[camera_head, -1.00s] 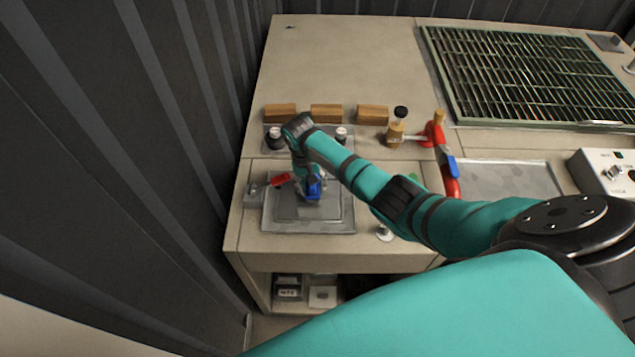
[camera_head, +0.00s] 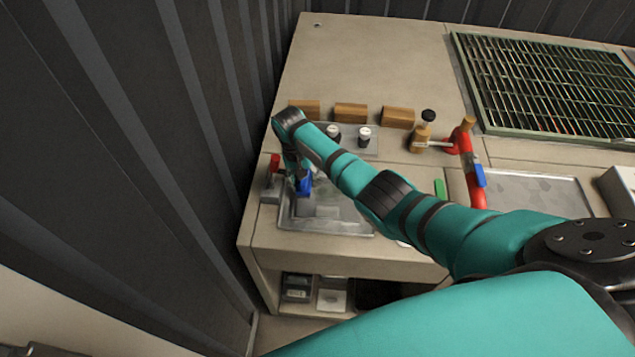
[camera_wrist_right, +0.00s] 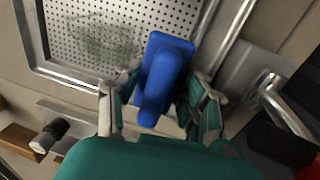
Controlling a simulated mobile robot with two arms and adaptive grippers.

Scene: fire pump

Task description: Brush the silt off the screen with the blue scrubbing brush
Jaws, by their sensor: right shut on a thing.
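My right gripper (camera_head: 303,184) is shut on the blue scrubbing brush (camera_wrist_right: 165,75), which shows small and partly hidden in the head view (camera_head: 305,183). In the right wrist view, its two fingers (camera_wrist_right: 155,100) stand on either side of the brush. The perforated screen (camera_wrist_right: 85,14) lies in a metal frame under and beside the brush, with a greenish-grey silt patch (camera_wrist_right: 100,42) left of the brush. In the head view, the brush is over the left part of the metal basin (camera_head: 340,226). Bristle contact is hidden. My left gripper is not in view.
A lever with a red grip (camera_head: 274,162) stands close left of my gripper. Two dark knobs with white tops, one here (camera_head: 364,136), and wooden blocks (camera_head: 350,113) lie behind. A red pipe (camera_head: 470,170) stands right. The back left counter (camera_head: 375,60) is clear.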

